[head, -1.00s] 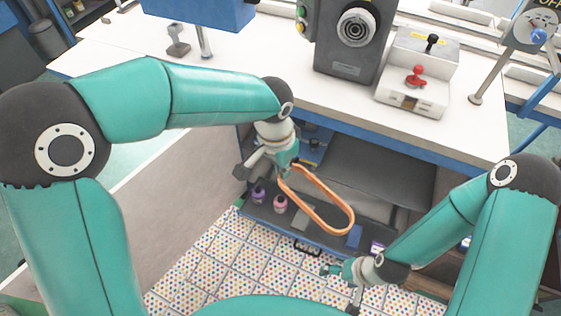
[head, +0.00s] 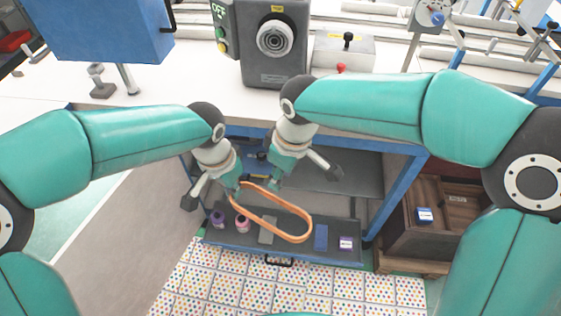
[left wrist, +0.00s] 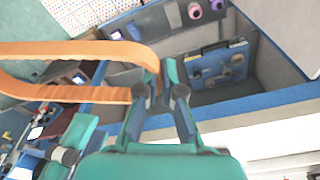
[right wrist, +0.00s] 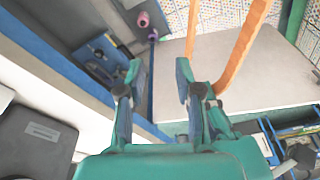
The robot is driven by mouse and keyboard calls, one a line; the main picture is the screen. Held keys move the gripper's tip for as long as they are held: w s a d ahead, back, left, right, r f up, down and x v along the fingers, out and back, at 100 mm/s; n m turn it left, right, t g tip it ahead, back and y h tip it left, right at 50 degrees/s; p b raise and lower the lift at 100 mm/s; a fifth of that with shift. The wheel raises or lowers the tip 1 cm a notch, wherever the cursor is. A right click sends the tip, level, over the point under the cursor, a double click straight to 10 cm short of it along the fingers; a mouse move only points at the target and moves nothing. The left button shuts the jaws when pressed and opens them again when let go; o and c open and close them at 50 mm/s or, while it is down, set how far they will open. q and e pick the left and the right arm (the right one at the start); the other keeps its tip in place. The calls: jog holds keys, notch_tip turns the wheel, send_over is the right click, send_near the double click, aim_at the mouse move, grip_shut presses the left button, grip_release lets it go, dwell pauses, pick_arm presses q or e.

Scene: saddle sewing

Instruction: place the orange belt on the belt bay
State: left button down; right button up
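The orange belt (head: 300,238) hangs as a long open loop below the table edge, over the low shelf. My left gripper (head: 236,190) is shut on the belt's near-left end; in the left wrist view the belt (left wrist: 60,92) runs leftward from between the fingertips (left wrist: 160,70). My right gripper (head: 273,184) is beside the belt's upper strand. In the right wrist view its fingers (right wrist: 158,75) are apart with nothing between them, and the belt (right wrist: 240,55) passes to their right. A blue panel with round fittings (left wrist: 220,65) is inside the cabinet; I cannot tell whether it is the belt bay.
A white worktable (head: 190,85) with a dark machine (head: 273,50) stands above. A brown crate (head: 425,242) stands right; the blue table frame borders the cabinet opening.

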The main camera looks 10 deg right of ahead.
aim_at(273, 195)
jog(key=s+r, duration=0.3)
jog(key=r, duration=0.5)
jog(key=shift+n, duration=0.3)
jog(key=f, duration=0.3)
jog(key=a+f, duration=0.1)
jog(key=f, duration=0.3)
jog(key=a+f, duration=0.1)
jog(key=f, duration=0.3)
jog(key=shift+w+f, duration=0.25)
grip_shut()
pick_arm(q)
jog(key=c, duration=1.2)
grip_release()
jog(key=shift+c, duration=0.2)
